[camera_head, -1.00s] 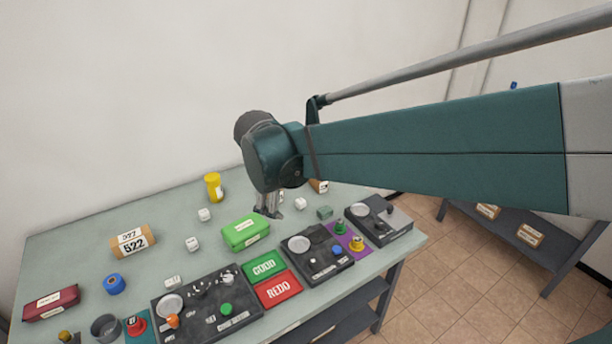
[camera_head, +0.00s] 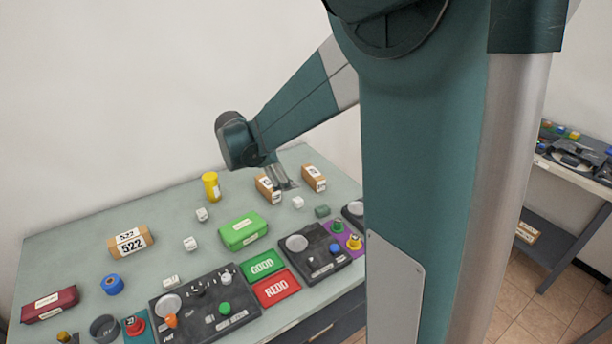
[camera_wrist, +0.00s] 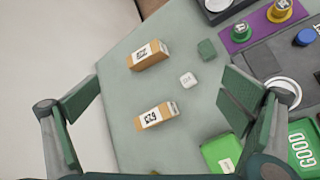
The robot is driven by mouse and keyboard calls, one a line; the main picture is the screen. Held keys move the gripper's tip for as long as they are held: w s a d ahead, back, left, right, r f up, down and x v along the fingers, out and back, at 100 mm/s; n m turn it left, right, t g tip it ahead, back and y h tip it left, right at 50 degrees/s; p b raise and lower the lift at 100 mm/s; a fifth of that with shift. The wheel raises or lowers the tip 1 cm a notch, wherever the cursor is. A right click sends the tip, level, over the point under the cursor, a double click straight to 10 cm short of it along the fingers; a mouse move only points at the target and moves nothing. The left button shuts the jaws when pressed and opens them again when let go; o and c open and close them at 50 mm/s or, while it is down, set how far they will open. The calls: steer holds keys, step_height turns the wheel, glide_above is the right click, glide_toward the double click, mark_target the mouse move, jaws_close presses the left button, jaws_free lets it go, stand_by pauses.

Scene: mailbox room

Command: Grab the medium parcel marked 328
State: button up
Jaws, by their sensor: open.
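Two brown cardboard parcels with white labels lie near the table's back right: a near one (camera_head: 268,189) and a farther-right one (camera_head: 314,178). In the wrist view, the near parcel (camera_wrist: 157,117) lies between my fingers, and the other parcel (camera_wrist: 148,55) lies beyond the fingertips. Their printed numbers are too small to read surely, so I cannot tell which is marked 328. A larger brown parcel marked 522 (camera_head: 130,243) lies at the left. My gripper (camera_head: 285,183) is open and empty, above the table beside the near parcel; it spans wide in the wrist view (camera_wrist: 158,93).
A white cube (camera_head: 298,202) and green block (camera_head: 322,211) lie close by. A green box (camera_head: 243,231), a yellow cylinder (camera_head: 212,186) and dark control panels (camera_head: 205,305) with GOOD and REDO plates (camera_head: 276,289) stand around. Bare table lies around the parcels.

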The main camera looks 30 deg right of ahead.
steer(key=w+d+f+n+g+h, duration=0.2)
steer(key=w+d+f+n+h, duration=0.1)
steer(key=w+d+f, duration=0.4)
steer(key=n+g+h, duration=0.1)
steer(key=n+h, duration=0.1)
glide_toward(311, 172)
steer(key=d, duration=0.2)
steer(key=shift+w+d+f+n+g+p, duration=0.1)
steer(key=shift+d+f+n+g+p, duration=0.3)
steer(key=shift+f, duration=0.4)
steer(key=shift+d, duration=0.1)
steer(key=shift+b+x, duration=0.35)
steer(key=shift+x, duration=0.9)
steer(key=shift+d, duration=0.1)
steer(key=shift+b+x, duration=0.7)
steer(key=shift+x, duration=1.8)
steer(key=shift+r, duration=0.1)
